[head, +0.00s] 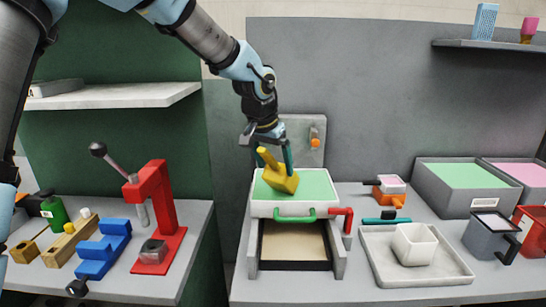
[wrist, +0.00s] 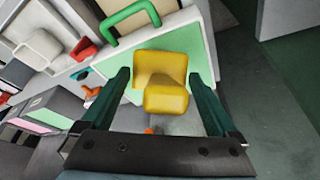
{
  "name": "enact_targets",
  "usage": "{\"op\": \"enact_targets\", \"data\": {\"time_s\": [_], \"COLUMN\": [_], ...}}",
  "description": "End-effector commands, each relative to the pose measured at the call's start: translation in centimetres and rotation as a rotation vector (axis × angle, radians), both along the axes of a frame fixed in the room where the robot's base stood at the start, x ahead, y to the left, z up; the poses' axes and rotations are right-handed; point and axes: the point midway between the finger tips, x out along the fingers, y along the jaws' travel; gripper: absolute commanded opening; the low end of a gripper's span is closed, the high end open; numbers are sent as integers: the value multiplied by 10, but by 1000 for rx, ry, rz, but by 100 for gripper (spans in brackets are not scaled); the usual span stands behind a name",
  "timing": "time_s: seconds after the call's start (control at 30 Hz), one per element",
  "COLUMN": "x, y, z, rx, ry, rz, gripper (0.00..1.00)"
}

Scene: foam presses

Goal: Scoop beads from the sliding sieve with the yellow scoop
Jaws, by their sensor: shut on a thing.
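The yellow scoop (head: 284,180) is held in my gripper (head: 274,160), between its two dark green fingers. It sits over the green beads, low and near the left middle of the sieve; I cannot tell whether it touches them. The sliding sieve (head: 262,210) is a white shallow box with a green front handle (head: 295,217). In the wrist view the scoop (wrist: 160,72) shows between the fingers, with its blocky handle toward the camera. The sieve's green handle (wrist: 131,18) shows above it. The scoop's inside is hidden in the head view.
Below the sieve is an open frame with a tan floor (head: 294,243). A red elbow-shaped part (head: 345,216) is at its right. A white tray (head: 378,268) holds a white square cup (head: 414,243). Grey bins (head: 468,203) stand at the right. A red press (head: 161,205) stands on the left bench.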

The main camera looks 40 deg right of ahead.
Motion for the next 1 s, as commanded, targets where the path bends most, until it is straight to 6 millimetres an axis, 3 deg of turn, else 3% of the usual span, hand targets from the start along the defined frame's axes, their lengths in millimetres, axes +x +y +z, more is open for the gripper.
{"op": "enact_targets", "data": {"time_s": [0.47, 1.0], "x": [2, 4], "y": [-7, -12], "z": [2, -37], "rx": [114, 114], "ry": [43, 43], "rz": [0, -1], "gripper": [31, 31]}}
